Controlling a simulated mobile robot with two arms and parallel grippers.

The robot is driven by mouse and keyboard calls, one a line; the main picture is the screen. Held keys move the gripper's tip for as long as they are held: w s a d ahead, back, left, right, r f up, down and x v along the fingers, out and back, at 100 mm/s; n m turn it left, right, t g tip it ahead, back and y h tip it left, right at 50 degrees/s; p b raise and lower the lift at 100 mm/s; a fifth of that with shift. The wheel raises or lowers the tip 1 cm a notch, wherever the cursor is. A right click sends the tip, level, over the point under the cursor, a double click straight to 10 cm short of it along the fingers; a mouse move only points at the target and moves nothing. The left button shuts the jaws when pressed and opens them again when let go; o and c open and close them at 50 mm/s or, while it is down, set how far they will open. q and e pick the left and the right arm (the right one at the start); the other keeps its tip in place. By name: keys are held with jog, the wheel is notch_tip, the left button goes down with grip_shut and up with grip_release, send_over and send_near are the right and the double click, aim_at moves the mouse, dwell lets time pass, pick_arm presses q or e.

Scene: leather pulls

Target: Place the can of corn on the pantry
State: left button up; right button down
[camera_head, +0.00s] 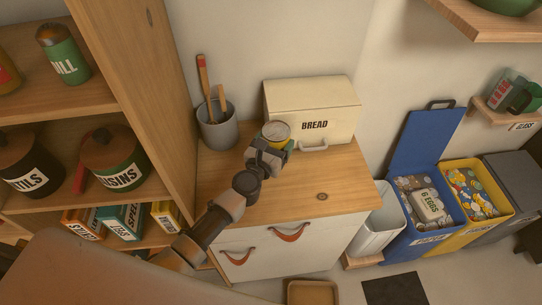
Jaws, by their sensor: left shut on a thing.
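My left gripper (268,153) is shut on a can (276,130) with a pale metal top and yellow and green on its side. It holds the can upright above the wooden counter, in front of the bread box. The gripper hides the lower part of the can, and its label cannot be read. A wooden shelf unit (161,75) with jars and boxes stands at the left and looks like the pantry. My right gripper is not in view.
The bread box (335,105) and a grey utensil pot (219,130) stand at the counter's back. The counter (320,190) is clear at its front right. Jars (118,160) and boxes (121,220) crowd the shelves. Blue (425,140) and yellow bins (500,178) stand right.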

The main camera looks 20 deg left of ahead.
pick_arm(q)
jog(key=shift+w+a+f+b, duration=0.3)
jog(key=shift+a+f, duration=0.15)
jog(key=shift+a, duration=0.3)
notch_tip(320, 180, down, 4)
jog(key=b, duration=0.3)
